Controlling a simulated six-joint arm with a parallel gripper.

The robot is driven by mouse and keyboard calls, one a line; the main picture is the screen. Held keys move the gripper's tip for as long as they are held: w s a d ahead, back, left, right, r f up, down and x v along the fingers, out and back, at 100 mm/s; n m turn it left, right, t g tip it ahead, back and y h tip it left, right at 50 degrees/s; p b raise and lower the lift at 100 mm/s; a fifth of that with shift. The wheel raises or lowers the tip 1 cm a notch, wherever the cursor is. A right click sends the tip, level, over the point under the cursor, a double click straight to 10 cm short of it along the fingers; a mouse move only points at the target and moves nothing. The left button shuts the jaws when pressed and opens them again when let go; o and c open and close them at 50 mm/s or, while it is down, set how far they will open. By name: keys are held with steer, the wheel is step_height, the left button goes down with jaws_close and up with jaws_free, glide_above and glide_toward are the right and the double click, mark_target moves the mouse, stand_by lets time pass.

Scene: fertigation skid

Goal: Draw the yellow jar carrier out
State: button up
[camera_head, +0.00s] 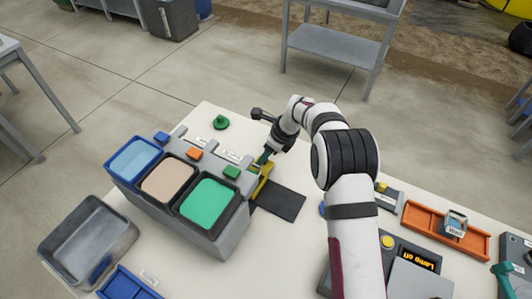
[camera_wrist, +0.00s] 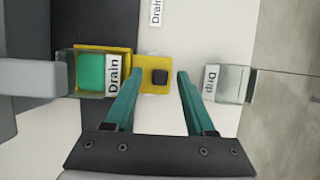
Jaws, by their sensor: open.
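The yellow jar carrier (camera_head: 262,186) stands at the right end of the grey tank unit (camera_head: 213,237), partly hidden by my arm. In the wrist view the carrier (camera_wrist: 146,87) has a black knob (camera_wrist: 160,77) on its tab. A clear jar with green contents (camera_wrist: 91,72), labelled "Drain", sits in the carrier's yellow frame. My gripper (camera_head: 264,158) is over the carrier. In the wrist view its teal fingers (camera_wrist: 160,75) are open, one on each side of the knob, with gaps showing. Whether the fingertips are down at knob height I cannot tell.
A clear jar labelled "Drip" (camera_wrist: 234,84) stands just right of the right finger. A dark mat (camera_head: 280,201) lies beside the carrier. A green knobbed piece (camera_head: 221,122) stands behind.

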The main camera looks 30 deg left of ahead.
steer(key=shift+a+f, duration=0.1)
steer(key=shift+f, duration=0.05)
jaws_close()
stand_by(1.4)
